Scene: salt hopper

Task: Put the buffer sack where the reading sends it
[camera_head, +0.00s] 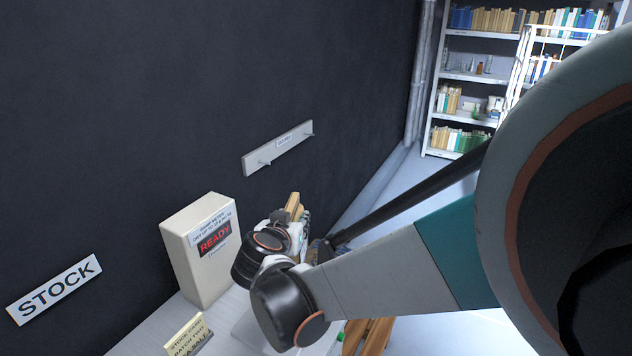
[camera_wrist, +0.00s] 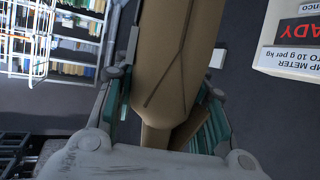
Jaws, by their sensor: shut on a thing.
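My gripper (camera_wrist: 165,100) is shut on a long brown thing (camera_wrist: 172,55), which runs up between the fingers in the wrist view; I cannot tell whether it is the buffer sack. In the head view my gripper (camera_head: 300,232) is partly hidden by my wrist, and a tan end of the held thing (camera_head: 293,205) shows above it. The cream damp meter (camera_head: 190,262) stands by the dark wall, left of my gripper. Its display (camera_head: 215,239) reads READY, with no number visible. The meter also shows upside down in the wrist view (camera_wrist: 290,50). No sack is clearly identifiable.
A STOCK sign (camera_head: 53,290) is at the left, and a stock card (camera_head: 187,337) reading batch two sea salt stands on the pale counter (camera_head: 150,325). A pegged rail (camera_head: 277,149) is on the wall. Wooden slats (camera_head: 372,336) show below my arm. Shelves (camera_head: 465,78) stand far back.

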